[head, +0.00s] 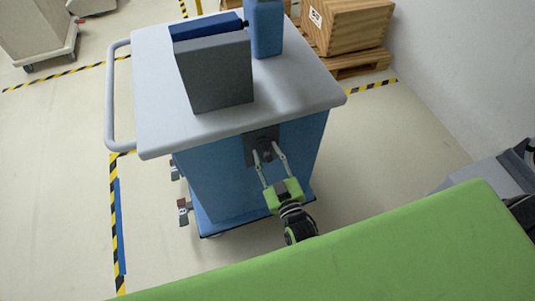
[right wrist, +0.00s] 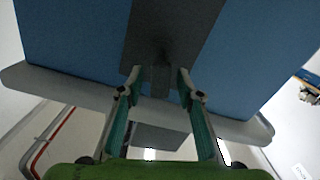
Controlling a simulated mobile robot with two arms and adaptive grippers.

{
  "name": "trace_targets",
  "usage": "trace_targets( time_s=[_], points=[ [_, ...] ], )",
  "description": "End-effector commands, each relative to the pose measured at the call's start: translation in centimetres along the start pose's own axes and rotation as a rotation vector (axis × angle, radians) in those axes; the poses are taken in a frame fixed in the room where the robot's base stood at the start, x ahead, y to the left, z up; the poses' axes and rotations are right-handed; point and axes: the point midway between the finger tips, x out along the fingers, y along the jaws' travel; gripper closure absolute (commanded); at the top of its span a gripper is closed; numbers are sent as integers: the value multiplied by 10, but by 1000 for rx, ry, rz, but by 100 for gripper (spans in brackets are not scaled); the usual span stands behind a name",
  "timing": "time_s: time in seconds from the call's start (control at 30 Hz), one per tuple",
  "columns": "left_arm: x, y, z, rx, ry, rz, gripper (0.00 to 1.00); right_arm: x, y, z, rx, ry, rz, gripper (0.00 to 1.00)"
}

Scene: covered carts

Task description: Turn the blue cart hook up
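The blue cart (head: 225,180) has a pale grey top (head: 300,85) and a dark plate (head: 250,149) high on its near side. The hook (head: 265,154) is a small dark piece on this plate, partly hidden by my fingers. In the right wrist view the hook (right wrist: 160,78) stands between my fingertips, with a gap visible on each side. I cannot tell for sure which way the hook points. My right gripper (head: 268,156) is open, its fingertips close to the plate on either side of the hook. My left gripper is not in view.
A grey box (head: 215,75), a blue binder-like item and a blue container (head: 264,28) stand on the cart top. A handle (head: 113,95) juts out at left. Wooden crates (head: 345,25) stand behind, a white wall at right.

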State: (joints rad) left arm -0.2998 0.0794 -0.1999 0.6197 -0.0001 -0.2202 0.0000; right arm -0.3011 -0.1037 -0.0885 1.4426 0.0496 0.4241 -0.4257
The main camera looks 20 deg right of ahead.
Motion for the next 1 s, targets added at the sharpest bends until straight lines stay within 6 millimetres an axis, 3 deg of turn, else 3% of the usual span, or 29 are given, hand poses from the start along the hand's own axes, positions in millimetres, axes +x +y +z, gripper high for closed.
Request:
trace_targets(
  time_s=[0.03, 0.13, 0.37, 0.7, 0.97, 1.0],
  points=[
    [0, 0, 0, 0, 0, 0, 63, 0, 0, 0, 0, 0, 0, 74],
    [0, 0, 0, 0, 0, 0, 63, 0, 0, 0, 0, 0, 0, 100],
    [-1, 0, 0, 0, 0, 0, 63, 0, 1, 0, 26, 0, -1, 100],
    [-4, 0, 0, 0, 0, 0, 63, 0, 5, 0, 268, 0, -1, 100],
    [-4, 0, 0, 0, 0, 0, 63, 0, 5, 1, 274, 0, 0, 100],
    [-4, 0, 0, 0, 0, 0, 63, 0, 5, 1, 274, 0, 0, 77]
  ],
)
